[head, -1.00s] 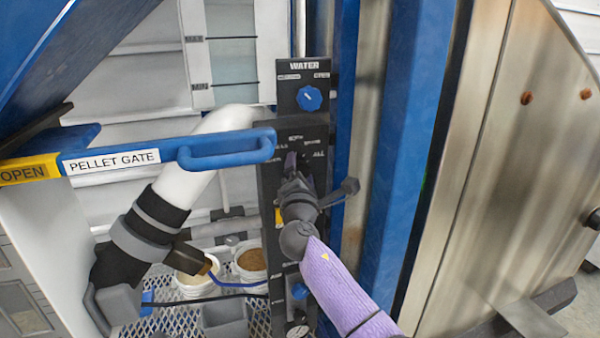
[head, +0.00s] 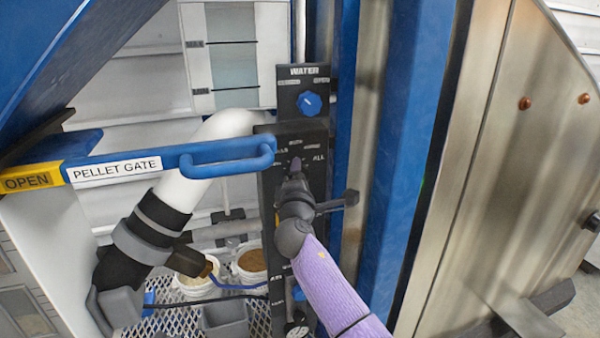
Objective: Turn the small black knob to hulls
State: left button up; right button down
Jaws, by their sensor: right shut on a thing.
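The small black knob is mostly hidden behind my right gripper (head: 296,168), on the black control panel (head: 268,185) below the blue water knob. My right gripper reaches up from the lower right, in its purple-sleeved arm, and is shut on the knob. Which label the knob points to cannot be seen. My left gripper is not in view.
The blue water knob (head: 309,104) sits just above. A blue pellet gate handle (head: 228,160) juts in close at the left of the panel. A blue post (head: 408,150) stands to the right. White buckets (head: 250,263) stand on the mesh below.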

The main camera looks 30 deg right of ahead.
jog(key=m+g+p, duration=0.1)
jog(key=m, duration=0.2)
jog(key=shift+r+y, duration=0.1)
jog(key=shift+y, duration=0.2)
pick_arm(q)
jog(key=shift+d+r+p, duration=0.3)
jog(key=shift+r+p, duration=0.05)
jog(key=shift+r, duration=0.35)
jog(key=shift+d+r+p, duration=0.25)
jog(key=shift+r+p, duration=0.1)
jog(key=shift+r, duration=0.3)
pick_arm(e)
jog(key=shift+m+g, duration=0.3)
jog(key=shift+m, duration=0.5)
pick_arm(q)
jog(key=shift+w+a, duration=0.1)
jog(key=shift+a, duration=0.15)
pick_arm(e)
jog(key=shift+c, duration=0.5)
grip_release()
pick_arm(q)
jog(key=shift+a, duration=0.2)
